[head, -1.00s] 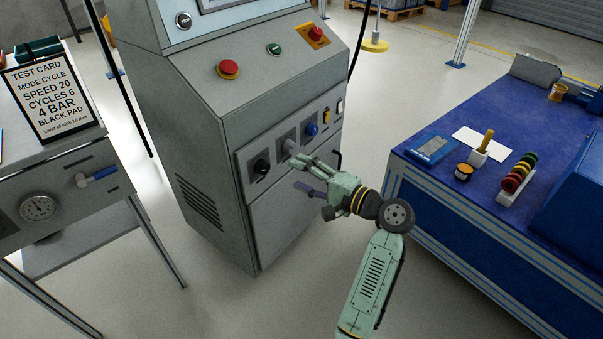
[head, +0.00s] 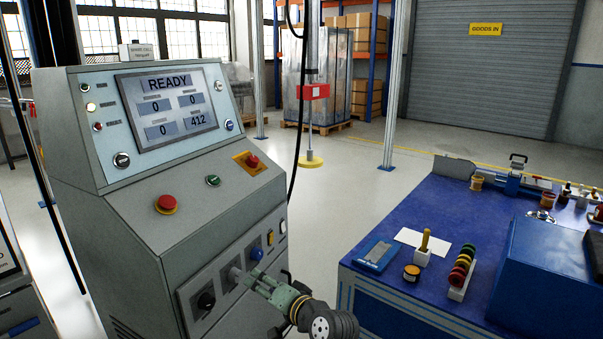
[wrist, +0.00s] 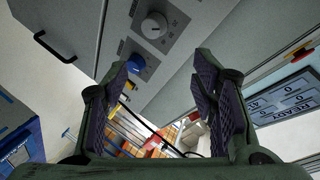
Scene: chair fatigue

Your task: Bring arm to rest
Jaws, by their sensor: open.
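My gripper (head: 262,284) is in front of the control panel of the grey machine (head: 120,225), low in the head view. Its fingers point at the grey knob (head: 234,273), close to it; the head view does not show clearly whether they touch. In the wrist view my gripper (wrist: 160,72) is open, with nothing between its dark pads. The grey knob (wrist: 153,25) shows beyond the fingertips there, apart from both. The blue knob (head: 256,253) is right of the grey one, the black knob (head: 206,300) left. The screen (head: 170,108) reads READY.
A red stop button (head: 166,203) and a red switch on a yellow plate (head: 251,161) sit on the machine's sloped top. A blue workbench (head: 400,225) with small parts stands at the right. Open floor (head: 330,180) lies between them. A black cable hangs beside the machine.

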